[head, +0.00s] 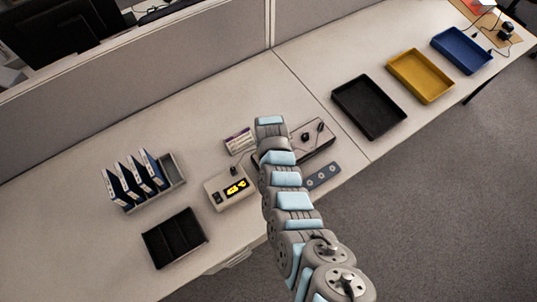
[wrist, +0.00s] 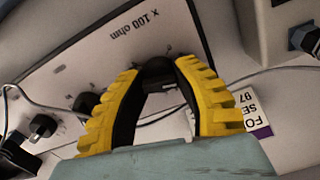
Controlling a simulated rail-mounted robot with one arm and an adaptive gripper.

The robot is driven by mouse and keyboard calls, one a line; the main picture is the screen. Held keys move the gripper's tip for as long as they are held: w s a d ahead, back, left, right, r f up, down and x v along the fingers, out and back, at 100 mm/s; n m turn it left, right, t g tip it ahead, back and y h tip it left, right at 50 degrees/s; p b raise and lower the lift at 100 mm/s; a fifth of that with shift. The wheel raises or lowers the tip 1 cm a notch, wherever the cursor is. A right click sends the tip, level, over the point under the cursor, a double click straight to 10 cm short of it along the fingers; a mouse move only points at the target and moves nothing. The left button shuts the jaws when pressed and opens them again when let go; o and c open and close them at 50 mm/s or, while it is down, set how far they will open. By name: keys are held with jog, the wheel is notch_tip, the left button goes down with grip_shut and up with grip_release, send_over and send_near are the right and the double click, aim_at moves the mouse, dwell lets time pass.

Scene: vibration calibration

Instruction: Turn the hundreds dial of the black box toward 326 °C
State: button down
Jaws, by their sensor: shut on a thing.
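The black box (head: 318,148) has a light top panel and dark sides. It stands in the middle of the desk, partly hidden behind my arm in the head view. In the wrist view its panel (wrist: 110,52) bears the print "X 100 ohm", upside down. My gripper (wrist: 158,75), with yellow ridged fingers, is shut on a black dial (wrist: 158,68) beside that print. The fingers hide the dial's sides, and its setting cannot be read. Another black knob (wrist: 86,103) sits to the left. My fingertips are hidden in the head view.
A small beige meter (head: 230,188) with a yellow display stands left of the box. A plug (wrist: 42,127) and cables are close to the fingers. Black (head: 369,108), yellow (head: 420,76) and blue (head: 462,51) trays lie farther right.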

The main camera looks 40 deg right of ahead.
jog(key=shift+m, duration=0.3)
dwell(0.4)
jog(key=c, duration=0.7)
grip_release()
jog(key=shift+d+r, duration=0.1)
jog(key=shift+r, duration=0.8)
notch_tip(320, 180, up, 10)
